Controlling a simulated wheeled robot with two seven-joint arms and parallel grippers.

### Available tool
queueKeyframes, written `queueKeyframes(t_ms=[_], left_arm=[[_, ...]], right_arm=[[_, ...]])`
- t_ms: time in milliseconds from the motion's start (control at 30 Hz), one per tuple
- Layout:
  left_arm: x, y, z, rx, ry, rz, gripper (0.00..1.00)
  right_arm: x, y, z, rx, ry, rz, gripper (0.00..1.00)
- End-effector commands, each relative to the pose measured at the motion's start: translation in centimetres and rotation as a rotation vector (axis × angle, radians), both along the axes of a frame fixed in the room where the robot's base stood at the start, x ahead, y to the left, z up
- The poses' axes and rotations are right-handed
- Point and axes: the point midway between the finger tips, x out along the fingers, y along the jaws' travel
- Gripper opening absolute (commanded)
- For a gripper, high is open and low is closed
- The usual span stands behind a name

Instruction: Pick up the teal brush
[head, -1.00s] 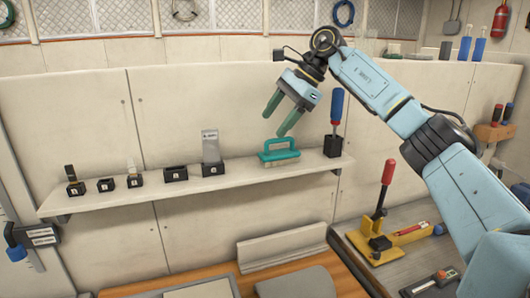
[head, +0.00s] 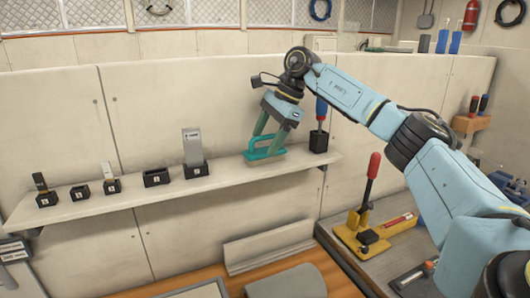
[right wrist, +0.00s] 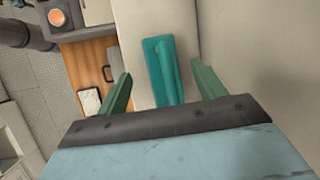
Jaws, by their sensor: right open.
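The teal brush (head: 256,153) lies on the wall shelf with its handle upward. In the right wrist view the teal brush (right wrist: 165,72) shows between the two green fingers, with a gap on each side. My right gripper (head: 265,143) is open and points down at the brush, its fingers reaching to about handle height. In the right wrist view the fingers of the right gripper (right wrist: 160,92) do not appear to touch the brush. The brush's lower part is partly hidden behind a finger in the head view. My left gripper is not in view.
The shelf (head: 140,203) also holds several small black holders, a grey scraper-like tool (head: 193,149) in a holder to the left, and a blue-handled tool (head: 320,118) in a black block close to the right of the brush. A yellow clamp (head: 358,236) with a red lever stands below right.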

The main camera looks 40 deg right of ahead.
Motion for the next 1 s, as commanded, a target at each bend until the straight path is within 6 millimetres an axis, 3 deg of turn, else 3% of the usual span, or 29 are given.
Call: queueKeyframes(t_ms=[200, 467, 867, 1000], left_arm=[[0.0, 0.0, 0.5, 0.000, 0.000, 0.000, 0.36], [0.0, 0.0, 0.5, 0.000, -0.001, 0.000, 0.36], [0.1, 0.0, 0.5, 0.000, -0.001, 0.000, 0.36], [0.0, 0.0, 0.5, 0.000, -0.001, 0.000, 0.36]], right_arm=[[0.9, 0.9, -2.5, 0.000, 0.002, 0.000, 0.69], [1.0, 1.0, -2.8, 0.000, 0.000, 0.000, 0.69], [1.0, 1.0, -2.8, 0.000, 0.000, 0.000, 0.19], [1.0, 1.0, -2.7, 0.001, -0.001, 0.001, 0.18]])
